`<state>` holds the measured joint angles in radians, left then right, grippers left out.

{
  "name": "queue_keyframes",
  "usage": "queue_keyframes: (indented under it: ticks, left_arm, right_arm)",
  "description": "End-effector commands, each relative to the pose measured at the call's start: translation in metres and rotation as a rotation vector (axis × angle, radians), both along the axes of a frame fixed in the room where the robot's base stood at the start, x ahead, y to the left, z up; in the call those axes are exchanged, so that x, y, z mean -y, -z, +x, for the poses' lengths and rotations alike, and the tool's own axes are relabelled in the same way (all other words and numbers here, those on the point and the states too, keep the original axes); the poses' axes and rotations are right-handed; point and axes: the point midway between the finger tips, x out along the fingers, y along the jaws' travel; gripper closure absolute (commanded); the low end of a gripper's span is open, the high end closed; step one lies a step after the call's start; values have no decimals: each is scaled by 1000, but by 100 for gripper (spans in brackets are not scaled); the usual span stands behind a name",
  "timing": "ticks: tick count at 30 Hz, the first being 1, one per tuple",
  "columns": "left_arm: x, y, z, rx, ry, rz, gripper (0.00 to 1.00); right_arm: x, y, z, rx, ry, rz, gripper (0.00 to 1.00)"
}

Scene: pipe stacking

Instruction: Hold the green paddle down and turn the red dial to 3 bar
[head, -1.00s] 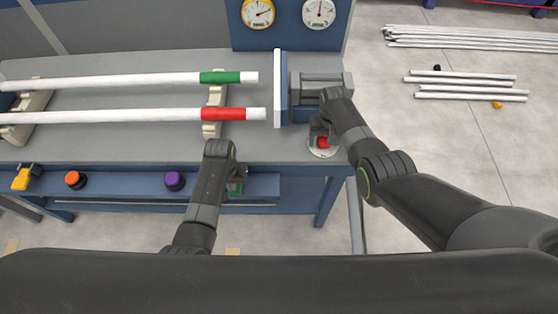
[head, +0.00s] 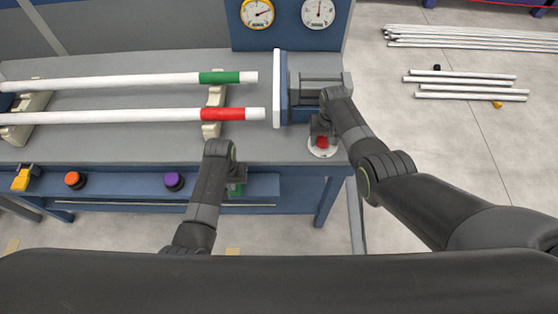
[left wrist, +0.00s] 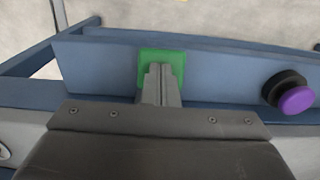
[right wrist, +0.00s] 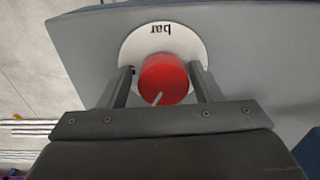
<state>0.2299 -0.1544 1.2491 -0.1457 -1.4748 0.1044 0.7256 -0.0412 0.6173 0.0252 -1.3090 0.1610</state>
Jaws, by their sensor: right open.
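The green paddle (left wrist: 176,56) is on the front of the blue rail below the bench; part of it also shows in the head view (head: 236,190). My left gripper (left wrist: 160,70) has its fingers together, with their tips at the paddle's face, seemingly against it. The red dial (right wrist: 165,80) sits on a round white plate (right wrist: 192,42) marked "bar", and also shows in the head view (head: 322,142). A white line marks the dial's near edge. My right gripper (right wrist: 163,85) is open, one finger on each side of the dial. The plate's scale numbers are hidden.
Two gauges (head: 257,13) (head: 318,13) hang on the blue panel; their readings are too small to tell. Two white pipes (head: 130,82) (head: 110,117), banded green and red, lie on bench supports. Orange (head: 74,180) and purple (head: 174,181) knobs sit on the front rail.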

Motion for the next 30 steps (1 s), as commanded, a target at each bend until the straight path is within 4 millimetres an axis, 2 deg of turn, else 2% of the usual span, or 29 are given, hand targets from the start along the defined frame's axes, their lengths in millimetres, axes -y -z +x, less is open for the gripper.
queue_keyframes:
  ticks: [1, 8, 30]
  left_arm:
    - [0, 2, 0, 0, 0, -1, 100]
    - [0, 2, 0, 1, 0, -1, 100]
    - [-2, 1, 1, 4, 0, 5, 100]
  right_arm:
    - [-4, 9, -8, -16, 2, 8, 35]
    - [-9, 2, -9, -18, 1, 12, 35]
    - [1, -11, -3, -10, 1, 4, 35]
